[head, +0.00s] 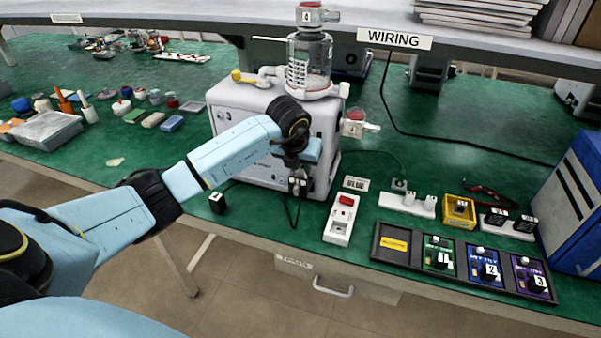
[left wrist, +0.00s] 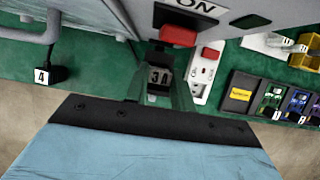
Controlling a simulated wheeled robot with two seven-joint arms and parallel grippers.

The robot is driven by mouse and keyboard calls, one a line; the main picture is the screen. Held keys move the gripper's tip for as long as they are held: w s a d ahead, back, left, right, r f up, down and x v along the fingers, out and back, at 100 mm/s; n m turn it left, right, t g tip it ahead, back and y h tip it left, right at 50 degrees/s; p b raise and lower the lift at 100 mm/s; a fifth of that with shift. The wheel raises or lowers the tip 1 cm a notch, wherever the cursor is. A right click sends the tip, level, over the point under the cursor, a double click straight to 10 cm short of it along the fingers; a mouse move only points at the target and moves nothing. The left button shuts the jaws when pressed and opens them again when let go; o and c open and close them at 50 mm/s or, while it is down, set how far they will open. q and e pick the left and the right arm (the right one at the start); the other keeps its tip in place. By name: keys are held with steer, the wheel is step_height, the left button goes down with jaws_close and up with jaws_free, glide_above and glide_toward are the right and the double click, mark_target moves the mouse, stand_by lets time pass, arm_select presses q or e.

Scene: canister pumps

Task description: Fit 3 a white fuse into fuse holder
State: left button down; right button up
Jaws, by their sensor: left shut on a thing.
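My left gripper (head: 297,162) is at the front right of the white pump housing (head: 238,115), pointing down. In the left wrist view, a small dark piece with a pale 3A marking (left wrist: 160,78) sits between the fingers. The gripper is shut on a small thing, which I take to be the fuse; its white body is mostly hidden. The fuse holder cannot be told apart clearly here. The housing's red switch (left wrist: 180,36) is just above the fingertips under an ON label. My right gripper is not in view.
A white power strip with a red switch (head: 341,218) lies right of the gripper. A black tray (head: 376,245) with green, blue and purple sections stands further right. A black block marked 4 (left wrist: 43,75) is left. Cables hang below the gripper. A blue case (head: 575,200) bounds the right.

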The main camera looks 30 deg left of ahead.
arm_select(q)
steer(key=shift+f, duration=1.3)
steer(key=shift+f, duration=0.15)
steer(key=c, duration=1.2)
jaws_free()
steer(key=shift+r, duration=0.3)
steer(key=v, duration=1.1)
steer(key=shift+s+d+r, duration=0.1)
steer(key=shift+s+r, duration=0.2)
